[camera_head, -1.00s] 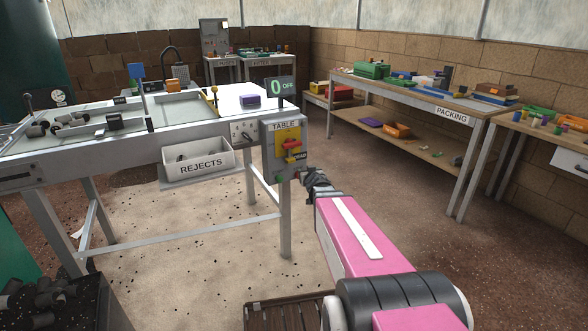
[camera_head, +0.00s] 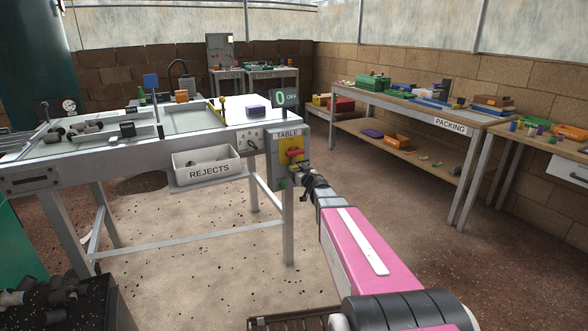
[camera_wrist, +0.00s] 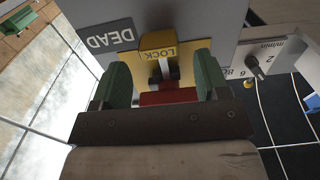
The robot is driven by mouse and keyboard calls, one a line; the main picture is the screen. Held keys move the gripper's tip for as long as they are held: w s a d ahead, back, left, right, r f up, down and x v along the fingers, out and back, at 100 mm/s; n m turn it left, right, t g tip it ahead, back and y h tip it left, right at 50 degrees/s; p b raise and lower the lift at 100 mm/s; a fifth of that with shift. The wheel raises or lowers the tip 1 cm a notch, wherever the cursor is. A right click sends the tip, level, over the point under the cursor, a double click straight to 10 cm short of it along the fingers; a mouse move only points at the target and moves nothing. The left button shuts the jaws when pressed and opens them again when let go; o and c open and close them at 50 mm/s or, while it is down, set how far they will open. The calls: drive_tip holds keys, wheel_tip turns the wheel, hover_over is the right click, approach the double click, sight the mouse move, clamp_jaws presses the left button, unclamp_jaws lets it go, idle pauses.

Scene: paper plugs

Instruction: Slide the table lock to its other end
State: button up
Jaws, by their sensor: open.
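The table lock (camera_wrist: 158,47) is a yellow block marked LOCK in the wrist view, next to a grey DEAD label (camera_wrist: 108,38). A dark pin on a pale stem shows just below it. My gripper (camera_wrist: 160,74) is open, its two green fingers apart on either side of the lock and pin; I cannot tell whether they touch. In the head view my gripper (camera_head: 303,177) is at the lower part of the grey TABLE box (camera_head: 291,135) and hides the lock. A red part (camera_wrist: 166,98) lies between the fingers, and the box's red switch (camera_head: 294,153) shows above my gripper.
The sign (camera_head: 285,98) above the box reads 0 OFF. The REJECTS bin (camera_head: 207,168) hangs to the left of the box. A speed dial panel (camera_wrist: 262,62) is close by in the wrist view. Open floor lies toward the packing bench (camera_head: 412,110).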

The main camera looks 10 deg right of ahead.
sight(295, 168)
drive_tip(key=x, duration=0.4)
drive_tip(key=shift+w, duration=0.15)
drive_tip(key=shift+c, duration=0.3)
clamp_jaws()
drive_tip(key=shift+f, duration=1.35)
drive_tip(key=shift+o, duration=0.3)
unclamp_jaws()
